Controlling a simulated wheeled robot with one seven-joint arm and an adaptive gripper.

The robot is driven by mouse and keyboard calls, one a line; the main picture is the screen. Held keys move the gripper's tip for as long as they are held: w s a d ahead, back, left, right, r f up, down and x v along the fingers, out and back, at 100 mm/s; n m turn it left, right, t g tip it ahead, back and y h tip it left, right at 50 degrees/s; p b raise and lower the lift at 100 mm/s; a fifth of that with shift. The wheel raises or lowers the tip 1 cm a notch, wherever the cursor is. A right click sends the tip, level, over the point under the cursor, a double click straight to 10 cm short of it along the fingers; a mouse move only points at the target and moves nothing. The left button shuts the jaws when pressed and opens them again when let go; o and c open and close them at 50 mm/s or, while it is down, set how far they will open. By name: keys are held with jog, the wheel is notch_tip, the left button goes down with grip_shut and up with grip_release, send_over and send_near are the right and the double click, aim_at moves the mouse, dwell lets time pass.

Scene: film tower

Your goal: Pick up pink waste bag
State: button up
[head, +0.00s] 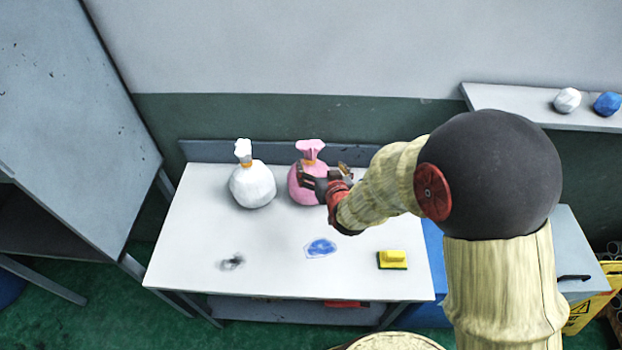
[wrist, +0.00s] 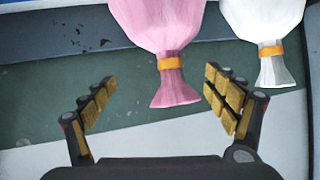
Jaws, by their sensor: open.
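The pink waste bag (head: 302,187) stands upright at the back of the white table, its neck tied with an orange band. In the wrist view the bag's body (wrist: 160,22) is at the top, and its tied neck points down between the fingers, nearer the right-hand one. My gripper (head: 330,178) is open at the right front of the bag and hides part of its body in the head view. In the wrist view my gripper (wrist: 155,105) has its fingers wide apart with nothing held. I cannot tell whether a finger touches the bag.
A white tied bag (head: 252,186) stands close left of the pink one. A yellow sponge (head: 392,260), a blue stain (head: 320,247) and a dark smudge (head: 232,262) are on the table (head: 190,235). A wall shelf (head: 500,98) holds a white and a blue ball-like item.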

aim_at(313, 164)
jog(key=shift+w+a+f, duration=0.1)
jog(key=shift+a+f, duration=0.45)
jog(key=shift+f, duration=0.25)
jog(key=shift+w+a+f+t, duration=0.1)
jog(key=shift+w+f+t, duration=0.05)
jog(key=shift+w+t, duration=0.15)
jog(key=shift+f+b+x, duration=0.2)
jog(key=shift+b+x, duration=0.2)
jog(key=shift+x, duration=3.15)
jog(key=shift+s, duration=0.15)
jog(key=shift+c, duration=1.4)
